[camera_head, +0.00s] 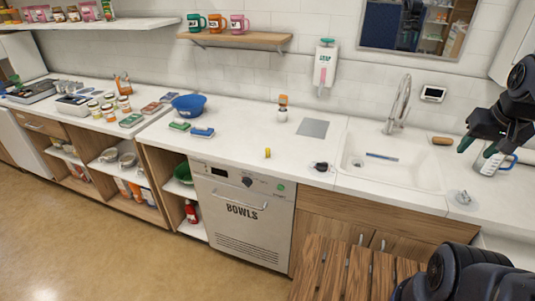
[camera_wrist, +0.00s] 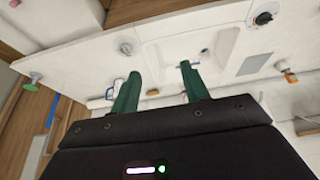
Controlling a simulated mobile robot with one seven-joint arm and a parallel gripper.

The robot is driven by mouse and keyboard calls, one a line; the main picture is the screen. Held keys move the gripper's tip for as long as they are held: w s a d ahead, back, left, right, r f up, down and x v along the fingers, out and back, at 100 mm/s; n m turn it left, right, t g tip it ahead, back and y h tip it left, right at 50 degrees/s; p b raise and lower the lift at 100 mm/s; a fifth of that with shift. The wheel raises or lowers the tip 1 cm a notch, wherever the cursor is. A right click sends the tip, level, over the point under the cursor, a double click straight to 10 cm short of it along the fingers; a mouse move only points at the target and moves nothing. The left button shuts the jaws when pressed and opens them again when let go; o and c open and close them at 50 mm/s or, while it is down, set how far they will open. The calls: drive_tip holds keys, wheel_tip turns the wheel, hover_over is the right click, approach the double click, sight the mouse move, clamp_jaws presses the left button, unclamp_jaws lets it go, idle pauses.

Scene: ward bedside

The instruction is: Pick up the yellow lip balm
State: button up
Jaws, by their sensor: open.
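The yellow lip balm (camera_head: 267,153) stands upright on the white counter, above the dishwasher's right part, in the head view. I cannot make it out in the wrist view. My gripper (camera_head: 478,147) is far to its right, raised over the counter beyond the sink. Its green fingers are apart with nothing between them, and they also show in the wrist view (camera_wrist: 160,70).
A white mug with a blue handle (camera_head: 490,163) is just below my gripper. The sink (camera_head: 385,175) and a black knob-like item (camera_head: 320,167) lie between my gripper and the balm. A soap bottle (camera_head: 282,110) and grey square (camera_head: 313,128) are behind it. Counter around the balm is clear.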

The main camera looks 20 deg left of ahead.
drive_tip(key=w+a+f+n+g+h, duration=0.1)
drive_tip(key=w+a+n+g+h, duration=0.15)
drive_tip(key=w+a+n, duration=0.95)
drive_tip(key=w+a+f+n+t+h, duration=0.1)
drive_tip(key=w+a+f+n+h, duration=0.15)
drive_tip(key=w+a, duration=0.35)
drive_tip(key=w+a+f+n+t+h, duration=0.1)
drive_tip(key=w+a+f+n+t, duration=0.15)
drive_tip(key=a, duration=0.55)
drive_tip(key=n+t+y, duration=0.2)
drive_tip(key=n+t, duration=0.5)
drive_tip(key=n, duration=0.8)
approach(266, 151)
drive_tip(key=x, duration=1.3)
clamp_jaws()
